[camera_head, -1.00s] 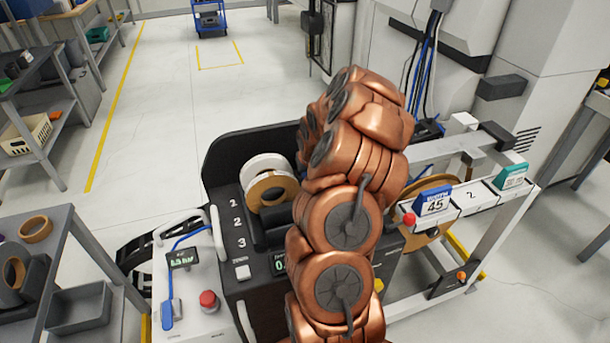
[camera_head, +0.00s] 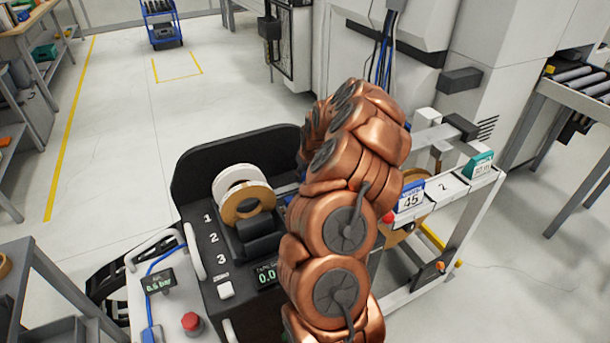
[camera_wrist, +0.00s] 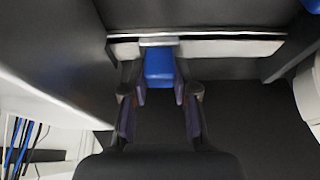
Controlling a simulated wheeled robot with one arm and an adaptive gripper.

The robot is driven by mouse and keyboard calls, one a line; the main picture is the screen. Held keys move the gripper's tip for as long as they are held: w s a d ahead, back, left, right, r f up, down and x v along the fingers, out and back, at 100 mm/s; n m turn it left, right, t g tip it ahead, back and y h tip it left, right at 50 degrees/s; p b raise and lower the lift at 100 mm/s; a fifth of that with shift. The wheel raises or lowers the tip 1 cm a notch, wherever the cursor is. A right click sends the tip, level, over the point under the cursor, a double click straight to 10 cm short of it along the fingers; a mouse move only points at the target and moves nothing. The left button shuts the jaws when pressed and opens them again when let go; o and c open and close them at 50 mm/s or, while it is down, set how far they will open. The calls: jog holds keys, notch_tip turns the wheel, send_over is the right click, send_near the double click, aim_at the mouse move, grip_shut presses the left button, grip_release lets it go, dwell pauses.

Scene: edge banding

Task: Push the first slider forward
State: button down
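A blue block (camera_wrist: 160,68), which may be the first slider, shows in the wrist view under a pale horizontal rail (camera_wrist: 220,47). My gripper (camera_wrist: 159,98) is open, its two fingers on either side below the block with a clear gap between them. I cannot tell whether a finger touches it. In the head view my copper arm hides the gripper and the slider area. The black machine panel (camera_head: 190,270) carries the white numbers 1, 2 and 3, with a white roll (camera_head: 231,178) and a tan roll (camera_head: 247,202) beside them.
A white frame (camera_head: 478,215) with a blue 45 tag (camera_head: 411,197) and a teal tag (camera_head: 481,165) stands right of my arm. A red button (camera_head: 191,321) sits at the lower left. A roller conveyor (camera_head: 585,80) is at the far right.

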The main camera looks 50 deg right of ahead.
jog(key=c, duration=1.2)
grip_release()
jog(key=shift+d+r, duration=0.1)
jog(key=shift+d, duration=0.15)
jog(key=shift+o, duration=0.2)
jog(key=shift+s, duration=0.1)
jog(key=v, duration=1.2)
jog(key=shift+a, duration=0.1)
jog(key=s+a+r+n+g+y, duration=0.1)
jog(key=s+a+r, duration=0.1)
jog(key=a, duration=0.7)
jog(key=s+a+r+n, duration=0.1)
jog(key=a+r, duration=0.2)
jog(key=a, duration=0.6)
jog(key=s+a+r+n+g+y, duration=0.1)
jog(key=s+a+r+n, duration=0.1)
jog(key=a, duration=0.7)
jog(key=s+a+g, duration=0.2)
jog(key=s+a, duration=0.4)
jog(key=s, duration=0.6)
jog(key=s+a+g, duration=0.2)
jog(key=s+a, duration=0.5)
jog(key=s, duration=0.5)
jog(key=shift+a+h, duration=0.2)
jog(key=shift+h, duration=0.1)
